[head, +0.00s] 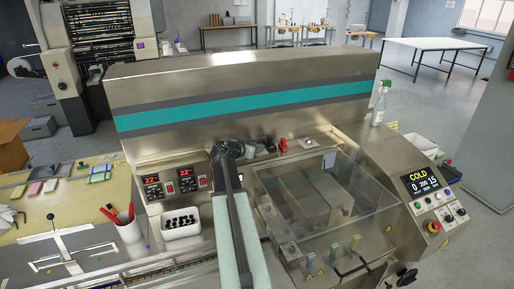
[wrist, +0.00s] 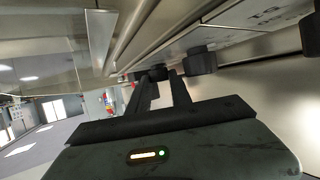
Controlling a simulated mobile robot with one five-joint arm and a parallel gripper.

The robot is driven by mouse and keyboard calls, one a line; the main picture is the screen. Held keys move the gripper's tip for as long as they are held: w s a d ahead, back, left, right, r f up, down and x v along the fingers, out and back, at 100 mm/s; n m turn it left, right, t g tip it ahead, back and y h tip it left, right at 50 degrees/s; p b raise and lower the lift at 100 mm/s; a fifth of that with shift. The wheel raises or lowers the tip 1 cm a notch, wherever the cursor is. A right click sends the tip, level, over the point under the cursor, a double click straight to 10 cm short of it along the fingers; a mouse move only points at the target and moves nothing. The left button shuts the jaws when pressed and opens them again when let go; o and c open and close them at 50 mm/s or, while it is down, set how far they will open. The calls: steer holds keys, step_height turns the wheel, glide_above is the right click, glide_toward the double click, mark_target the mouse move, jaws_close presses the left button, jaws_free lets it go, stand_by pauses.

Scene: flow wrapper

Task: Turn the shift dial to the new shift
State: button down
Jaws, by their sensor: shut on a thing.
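My gripper (head: 228,150) is at the machine's steel front, just left of the clear cover. My arm hides what lies behind the fingers in the head view. In the wrist view my gripper (wrist: 160,80) points at a dark round knob (wrist: 156,73), which sits at the fingertips. The fingers are closed on this knob, taken to be the shift dial. Its marking and pointer cannot be read. Another dark knob (wrist: 201,61) sits to the right on the same panel, and a further one (wrist: 311,35) is at the right edge.
Two heater controllers with red displays (head: 186,171) are left of my gripper. A white bin of black parts (head: 181,222) and a cup of red pens (head: 129,229) stand below. The clear cover (head: 325,195) and the control panel reading COLD (head: 420,182) are to the right.

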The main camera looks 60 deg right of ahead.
steer(key=shift+s+f+m+g, duration=0.1)
steer(key=shift+f+m+g, duration=0.05)
steer(key=shift+m+g, duration=0.2)
steer(key=c, duration=1.5)
jaws_free()
steer(key=shift+o, duration=0.2)
steer(key=shift+a+r, duration=0.35)
steer(key=shift+a, duration=0.1)
steer(key=p+v, duration=0.3)
steer(key=v, duration=0.3)
steer(key=shift+a+r, duration=0.1)
steer(key=shift+a, duration=0.25)
